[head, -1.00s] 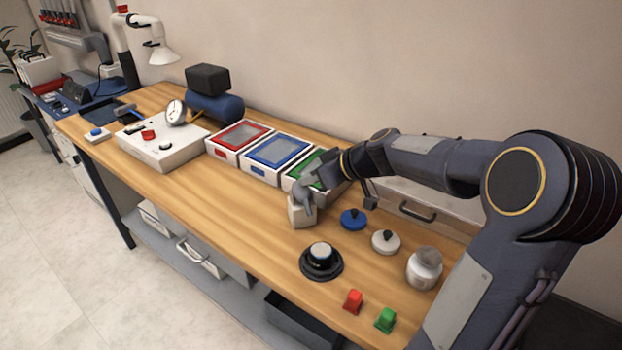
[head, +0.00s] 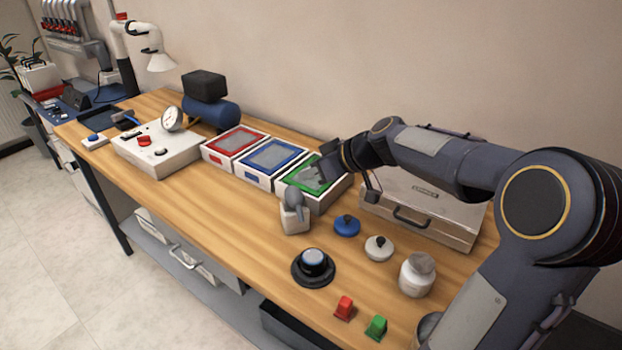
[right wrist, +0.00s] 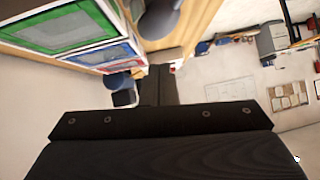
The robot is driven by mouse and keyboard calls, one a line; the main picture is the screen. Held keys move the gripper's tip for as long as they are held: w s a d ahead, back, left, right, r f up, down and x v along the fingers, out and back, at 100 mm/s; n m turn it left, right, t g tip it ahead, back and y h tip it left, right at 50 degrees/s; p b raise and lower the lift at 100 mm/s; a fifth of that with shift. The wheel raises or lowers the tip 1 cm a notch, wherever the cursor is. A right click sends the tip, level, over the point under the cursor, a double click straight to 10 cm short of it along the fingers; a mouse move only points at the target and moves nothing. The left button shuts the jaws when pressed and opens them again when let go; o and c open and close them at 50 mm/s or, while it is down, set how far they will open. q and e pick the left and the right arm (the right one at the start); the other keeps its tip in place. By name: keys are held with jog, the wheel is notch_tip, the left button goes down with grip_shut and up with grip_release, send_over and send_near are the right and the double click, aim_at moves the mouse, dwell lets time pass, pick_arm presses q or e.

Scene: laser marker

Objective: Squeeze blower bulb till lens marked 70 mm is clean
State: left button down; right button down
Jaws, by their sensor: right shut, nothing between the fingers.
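A grey bulb (head: 294,198), which looks like the blower, stands in a small white block (head: 294,219) in front of the green-framed tray. My right gripper (head: 318,176) is shut and empty above the green-framed tray (head: 320,188), behind the bulb and apart from it. Its dark fingers show together in the right wrist view (right wrist: 158,85). A round black mount with a pale top (head: 313,264) sits nearer the front edge. I cannot read a 70 mm mark anywhere, nor tell which thing is that lens or whether it is clean. My left gripper is out of view.
Blue (head: 347,225) and white (head: 378,248) knobbed discs, a jar (head: 418,274), and red (head: 344,307) and green (head: 376,327) pieces stand at right. A case (head: 425,210) lies behind them. Red (head: 235,143) and blue (head: 271,160) trays stand left of the green. The front-left tabletop is clear.

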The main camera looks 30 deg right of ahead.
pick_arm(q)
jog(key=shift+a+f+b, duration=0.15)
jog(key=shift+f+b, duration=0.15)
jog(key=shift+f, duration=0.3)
pick_arm(e)
jog(key=v, duration=0.8)
jog(key=shift+s, duration=0.3)
jog(key=shift+d+r, duration=0.1)
jog(key=shift+r, duration=0.05)
